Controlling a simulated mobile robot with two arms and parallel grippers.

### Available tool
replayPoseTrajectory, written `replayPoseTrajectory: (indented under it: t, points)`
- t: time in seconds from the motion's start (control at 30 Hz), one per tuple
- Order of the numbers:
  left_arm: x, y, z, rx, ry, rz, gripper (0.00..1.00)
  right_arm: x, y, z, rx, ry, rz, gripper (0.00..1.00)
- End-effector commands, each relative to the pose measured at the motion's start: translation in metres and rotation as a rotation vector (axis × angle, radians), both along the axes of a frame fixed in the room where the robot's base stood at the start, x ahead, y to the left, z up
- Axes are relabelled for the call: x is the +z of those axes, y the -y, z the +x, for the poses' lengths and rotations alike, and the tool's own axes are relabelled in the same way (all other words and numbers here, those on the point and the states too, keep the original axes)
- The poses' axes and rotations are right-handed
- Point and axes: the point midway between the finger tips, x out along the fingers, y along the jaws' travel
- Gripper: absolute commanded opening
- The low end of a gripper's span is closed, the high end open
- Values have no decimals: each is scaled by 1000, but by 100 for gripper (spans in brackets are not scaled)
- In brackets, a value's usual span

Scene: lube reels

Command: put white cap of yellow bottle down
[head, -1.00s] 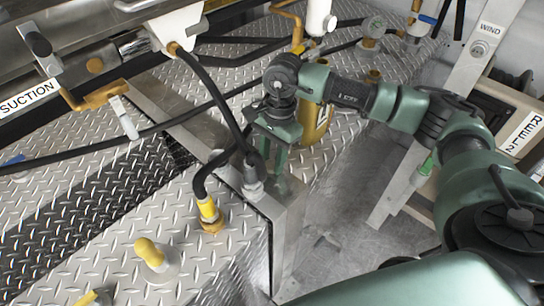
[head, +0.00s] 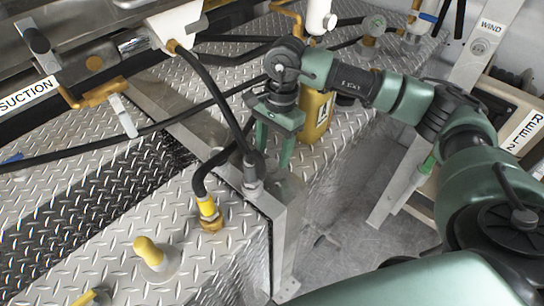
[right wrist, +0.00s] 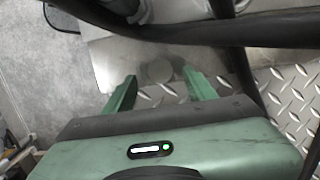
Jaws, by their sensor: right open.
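The yellow bottle (head: 317,118) stands on the diamond plate, behind and right of my right gripper; its top is partly hidden by my arm. My right gripper (head: 274,160) is open and points down above the smooth metal edge. My left gripper is not in view.
Black hoses (head: 222,100) hang close left of my gripper, one ending in a yellow fitting (head: 208,209). A yellow-topped knob (head: 150,252) stands at the front left. The metal corner (head: 285,220) drops to open grey floor (head: 345,235).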

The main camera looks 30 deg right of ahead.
Motion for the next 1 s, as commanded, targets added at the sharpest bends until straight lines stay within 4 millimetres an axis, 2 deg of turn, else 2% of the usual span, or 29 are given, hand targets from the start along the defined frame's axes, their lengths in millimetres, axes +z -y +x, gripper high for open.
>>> replayPoseTrajectory:
  t: [0.2, 0.4, 0.6, 1.0]
  points:
    - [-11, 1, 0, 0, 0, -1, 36, 48, 7, 4, 0, 6, 0, 56]
    - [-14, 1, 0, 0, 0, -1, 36, 80, 11, 5, 0, 3, 1, 56]
    - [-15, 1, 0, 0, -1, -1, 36, 92, 13, 5, 0, 1, 0, 56]
    - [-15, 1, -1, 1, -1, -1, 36, 92, 13, 5, 0, 0, 0, 56]
